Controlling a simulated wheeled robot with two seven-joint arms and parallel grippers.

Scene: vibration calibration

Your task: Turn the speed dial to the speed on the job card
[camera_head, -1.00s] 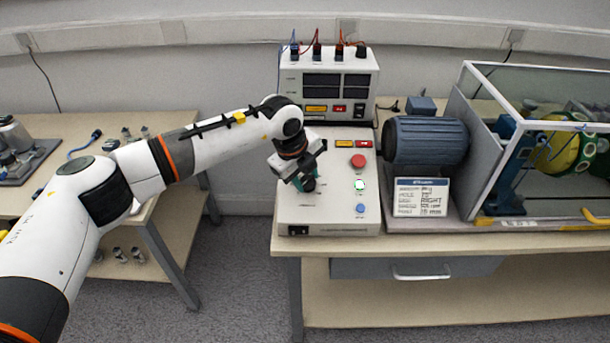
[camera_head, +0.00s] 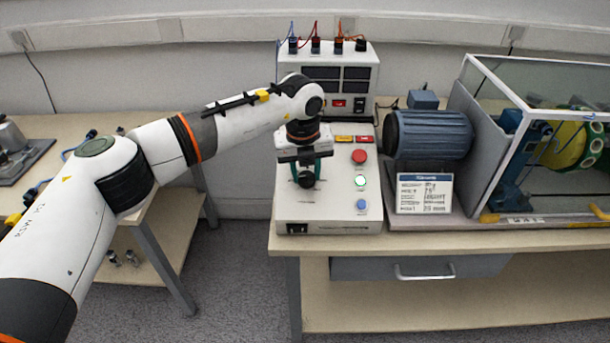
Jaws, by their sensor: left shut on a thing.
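The speed dial (camera_head: 306,181) is a dark round knob on the sloping top of the white control box (camera_head: 330,212), left of its buttons. My left gripper (camera_head: 305,172) points down at the dial from above and is shut on it. The fingers hide part of the dial, and its scale cannot be read. The job card (camera_head: 424,193) is a white card with a blue header, standing upright right of the box. Its small print is too blurred to read surely. My right gripper is not in view.
A red button (camera_head: 359,157), a lit green button (camera_head: 361,181) and a blue button (camera_head: 362,204) sit close right of the gripper. A meter unit (camera_head: 345,57) with cables stands behind. A blue motor (camera_head: 432,134) and a clear guard (camera_head: 560,75) around a yellow-green rotor are at right.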

